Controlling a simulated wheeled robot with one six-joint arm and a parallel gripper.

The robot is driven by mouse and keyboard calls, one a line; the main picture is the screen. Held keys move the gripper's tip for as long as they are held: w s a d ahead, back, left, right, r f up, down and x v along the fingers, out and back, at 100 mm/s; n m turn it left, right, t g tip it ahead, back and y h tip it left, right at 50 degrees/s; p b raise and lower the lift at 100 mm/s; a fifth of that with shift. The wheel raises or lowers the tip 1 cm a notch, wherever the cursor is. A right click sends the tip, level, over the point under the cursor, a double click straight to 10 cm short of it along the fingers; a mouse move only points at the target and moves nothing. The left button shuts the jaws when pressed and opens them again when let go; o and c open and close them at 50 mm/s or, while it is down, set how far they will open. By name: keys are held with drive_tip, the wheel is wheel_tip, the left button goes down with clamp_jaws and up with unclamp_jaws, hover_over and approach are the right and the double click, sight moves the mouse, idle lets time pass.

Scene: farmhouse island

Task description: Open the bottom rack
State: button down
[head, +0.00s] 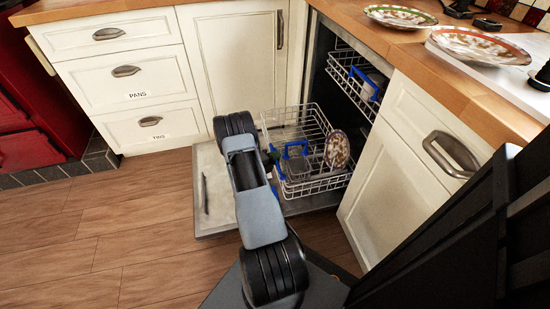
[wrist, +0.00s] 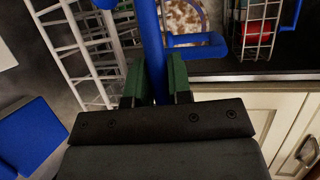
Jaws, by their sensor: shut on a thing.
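The bottom rack (head: 316,186) is a white wire basket standing out over the lowered dishwasher door, with blue parts and a patterned plate (head: 337,149) in it. Its wires also show at the left of the wrist view (wrist: 62,45). My gripper (wrist: 157,82) has its green fingers on both sides of a blue bar (wrist: 151,35) of the rack and is shut on it. In the head view my arm hides most of the gripper and part of the rack's left side.
The dishwasher door (head: 213,215) lies open over the wooden floor. The upper rack (head: 352,72) sits inside the dishwasher opening. Cream cabinets (head: 235,62) stand left, and another (head: 385,185) right. Plates (head: 400,15) lie on the counter. Floor at left is clear.

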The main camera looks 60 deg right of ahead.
drive_tip(key=shift+w, duration=0.15)
drive_tip(key=c, duration=1.3)
unclamp_jaws()
drive_tip(key=shift+a, duration=0.1)
drive_tip(key=shift+c, duration=0.2)
drive_tip(key=shift+a, duration=0.1)
drive_tip(key=p+v, duration=0.3)
drive_tip(key=v, duration=1)
drive_tip(key=shift+a, duration=0.25)
drive_tip(key=shift+r, duration=0.15)
